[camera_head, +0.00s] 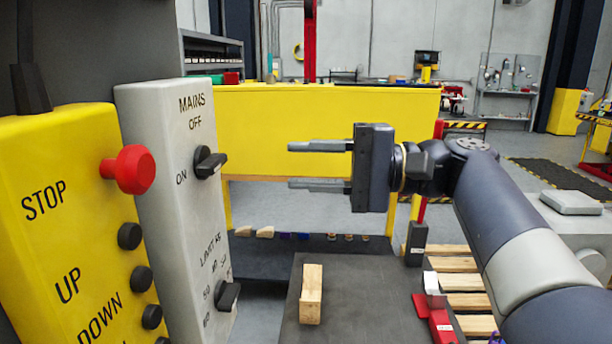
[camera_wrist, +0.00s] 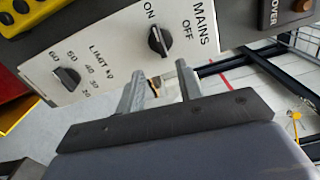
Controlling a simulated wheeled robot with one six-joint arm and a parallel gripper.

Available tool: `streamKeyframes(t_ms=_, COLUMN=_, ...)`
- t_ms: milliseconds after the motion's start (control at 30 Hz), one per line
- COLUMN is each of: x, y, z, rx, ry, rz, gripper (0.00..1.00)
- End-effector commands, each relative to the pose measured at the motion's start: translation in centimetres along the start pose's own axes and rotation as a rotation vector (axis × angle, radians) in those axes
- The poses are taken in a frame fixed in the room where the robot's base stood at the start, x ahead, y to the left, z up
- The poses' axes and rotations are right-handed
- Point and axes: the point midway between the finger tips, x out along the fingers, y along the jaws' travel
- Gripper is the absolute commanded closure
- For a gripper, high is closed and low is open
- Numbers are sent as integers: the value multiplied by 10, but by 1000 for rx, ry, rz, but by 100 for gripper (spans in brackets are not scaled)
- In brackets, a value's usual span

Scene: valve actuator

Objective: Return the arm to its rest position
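My gripper (camera_head: 316,166) is raised in the middle of the head view, with its two fingers apart and pointing left. Nothing is between the fingers. My arm reaches in from the lower right. In the wrist view my gripper (camera_wrist: 158,85) points at a grey control panel (camera_wrist: 115,50), and its fingers look apart from the panel. The grey panel (camera_head: 175,230) stands to the left in the head view. It carries a black MAINS knob (camera_head: 209,162) and a black LIMIT kg knob (camera_head: 228,295). Both knobs also show in the wrist view.
A yellow control box (camera_head: 60,210) with a red stop button (camera_head: 128,169) stands at the far left. A wooden block (camera_head: 311,294) lies on a dark surface (camera_head: 345,310) below my gripper. A red object (camera_head: 436,318) and wooden slats (camera_head: 466,283) are at lower right. A yellow bench panel (camera_head: 290,108) stands behind.

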Motion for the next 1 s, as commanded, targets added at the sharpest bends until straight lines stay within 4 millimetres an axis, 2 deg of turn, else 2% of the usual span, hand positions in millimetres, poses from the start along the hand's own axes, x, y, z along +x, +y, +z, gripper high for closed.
streamKeyframes(t_ms=33, x=-5, y=0, z=0, rx=0, ry=2, rz=0, gripper=65)
streamKeyframes(t_ms=733, x=106, y=0, z=1, rx=0, ry=-5, rz=1, gripper=65)
streamKeyframes(t_ms=1000, x=105, y=-6, z=0, rx=218, ry=0, rz=0, gripper=65)
